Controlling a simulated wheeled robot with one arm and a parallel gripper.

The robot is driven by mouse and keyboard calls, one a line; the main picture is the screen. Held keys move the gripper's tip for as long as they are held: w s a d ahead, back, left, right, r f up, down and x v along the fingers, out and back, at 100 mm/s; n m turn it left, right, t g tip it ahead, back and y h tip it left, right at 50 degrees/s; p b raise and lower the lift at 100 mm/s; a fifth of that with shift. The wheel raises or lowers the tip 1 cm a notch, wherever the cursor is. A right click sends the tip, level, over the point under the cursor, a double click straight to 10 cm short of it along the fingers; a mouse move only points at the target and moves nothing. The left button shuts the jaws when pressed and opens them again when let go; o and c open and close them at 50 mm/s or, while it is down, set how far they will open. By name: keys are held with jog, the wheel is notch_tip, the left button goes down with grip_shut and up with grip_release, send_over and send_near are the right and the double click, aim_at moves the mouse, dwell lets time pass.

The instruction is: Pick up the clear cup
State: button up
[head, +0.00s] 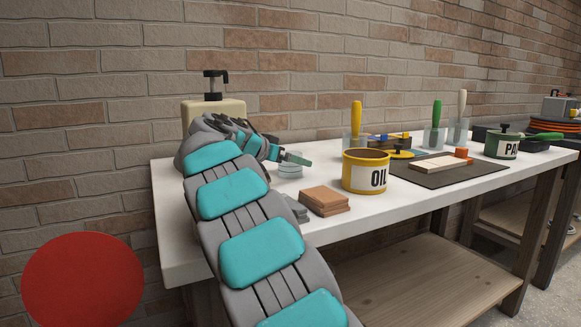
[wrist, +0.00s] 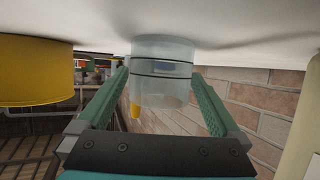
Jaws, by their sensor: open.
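The clear cup (wrist: 163,88) has dark bands around it and stands on the white tabletop, which shows at the top of the upside-down wrist view. My gripper (wrist: 160,74) is open, with one teal finger on each side of the cup. The fingers do not appear closed on it; whether either touches it I cannot tell. In the head view, the cup (head: 290,171) is near the left end of the table, partly hidden by my gripper (head: 283,155).
A yellow oil can (head: 365,171) stands right of the cup and also shows in the wrist view (wrist: 35,72). Brown blocks (head: 324,199) lie in front. A beige pump bottle (head: 205,109) stands behind my arm. Clear holders with brushes (head: 352,143) stand farther back.

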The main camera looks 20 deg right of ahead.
jog(key=shift+c, duration=0.4)
jog(key=c, duration=1.2)
jog(key=shift+c, duration=0.2)
jog(key=shift+r, duration=0.15)
